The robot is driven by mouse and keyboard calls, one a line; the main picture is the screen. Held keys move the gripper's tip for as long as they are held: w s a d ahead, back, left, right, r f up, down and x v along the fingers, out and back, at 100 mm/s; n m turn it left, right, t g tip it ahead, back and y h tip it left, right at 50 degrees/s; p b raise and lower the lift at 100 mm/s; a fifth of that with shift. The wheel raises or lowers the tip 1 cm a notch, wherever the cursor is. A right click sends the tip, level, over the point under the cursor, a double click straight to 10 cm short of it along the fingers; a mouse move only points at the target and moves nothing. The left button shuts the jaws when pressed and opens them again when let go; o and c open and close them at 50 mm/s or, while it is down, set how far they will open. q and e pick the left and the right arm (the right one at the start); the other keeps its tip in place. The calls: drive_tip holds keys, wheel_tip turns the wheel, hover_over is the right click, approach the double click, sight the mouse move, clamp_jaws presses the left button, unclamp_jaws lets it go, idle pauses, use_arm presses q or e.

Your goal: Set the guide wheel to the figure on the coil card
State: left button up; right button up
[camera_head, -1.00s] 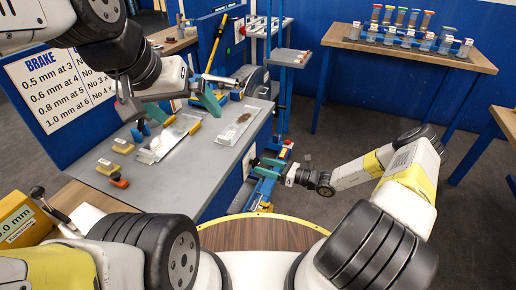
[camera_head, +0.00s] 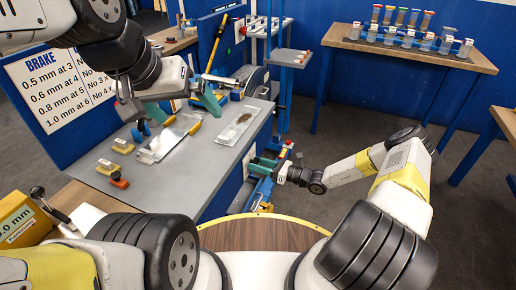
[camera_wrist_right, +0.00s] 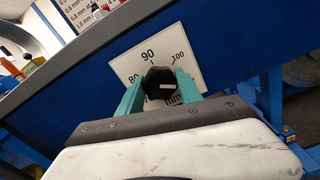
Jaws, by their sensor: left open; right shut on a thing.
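The guide wheel (camera_wrist_right: 160,84) is a black knob with a short white mark, in front of a white scale plate (camera_wrist_right: 133,66) showing 80, 90 and 100 with "mm" below. My right gripper (camera_wrist_right: 161,88) is shut on the wheel, one teal finger on each side. In the head view my right gripper (camera_head: 266,163) is at the bench's right front end, and the wheel cannot be made out. The mark's exact reading is unclear. My left gripper (camera_head: 205,101) is open and empty above the bench. I cannot identify the coil card for certain.
The grey bench (camera_head: 185,165) carries flat clear packets (camera_head: 170,137), yellow blocks (camera_head: 108,167) and a red-topped piece (camera_head: 119,180). A BRAKE chart (camera_head: 65,85) hangs behind. A yellow box (camera_head: 22,222) with a partly cut-off "mm" label stands lower left. Bottles stand on a back table (camera_head: 410,52).

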drive_tip(key=n, duration=1.1)
drive_tip(key=shift+n, duration=0.3)
idle(0.5)
drive_tip(key=o, duration=1.4)
drive_tip(key=shift+c, duration=0.2)
drive_tip(key=shift+d, duration=0.1)
